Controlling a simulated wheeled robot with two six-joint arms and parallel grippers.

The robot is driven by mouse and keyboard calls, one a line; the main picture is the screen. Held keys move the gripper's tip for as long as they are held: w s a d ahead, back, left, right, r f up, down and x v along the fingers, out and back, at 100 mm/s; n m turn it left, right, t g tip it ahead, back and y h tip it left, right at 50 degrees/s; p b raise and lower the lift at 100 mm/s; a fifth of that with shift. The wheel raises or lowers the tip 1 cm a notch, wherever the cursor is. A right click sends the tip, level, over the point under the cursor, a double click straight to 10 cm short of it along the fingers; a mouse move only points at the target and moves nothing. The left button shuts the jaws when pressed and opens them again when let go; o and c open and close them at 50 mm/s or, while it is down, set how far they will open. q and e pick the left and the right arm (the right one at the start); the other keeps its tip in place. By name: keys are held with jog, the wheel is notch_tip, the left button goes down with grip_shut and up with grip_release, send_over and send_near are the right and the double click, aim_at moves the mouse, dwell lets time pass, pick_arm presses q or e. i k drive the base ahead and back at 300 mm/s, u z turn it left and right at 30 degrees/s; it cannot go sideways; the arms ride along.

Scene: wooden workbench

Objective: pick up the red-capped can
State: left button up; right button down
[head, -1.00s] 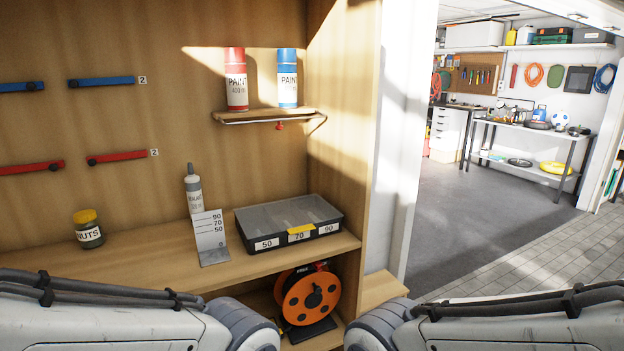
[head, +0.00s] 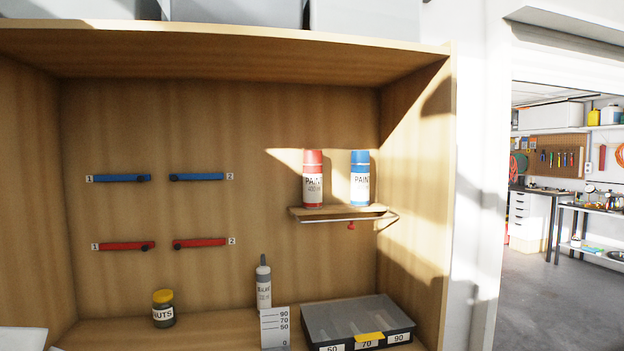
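The red-capped can (head: 313,180) is a paint can with a white label. It stands upright on a small wooden wall shelf (head: 342,212) in the right part of the wooden bench cabinet. A blue-capped paint can (head: 360,178) stands to its right on the same shelf, with a gap between them. Neither of my grippers is in the head view.
Below are a sealant tube (head: 263,285), a marked height gauge (head: 274,328), a black case (head: 358,325) with a clear lid and a jar of nuts (head: 163,309). Blue bars (head: 202,177) and red bars (head: 200,242) are on the back panel. The cabinet's right wall (head: 418,190) stands beside the shelf.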

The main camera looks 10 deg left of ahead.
aim_at(312, 173)
jog(key=z, duration=1.35)
jog(key=i, duration=1.95)
jog(key=u, duration=1.75)
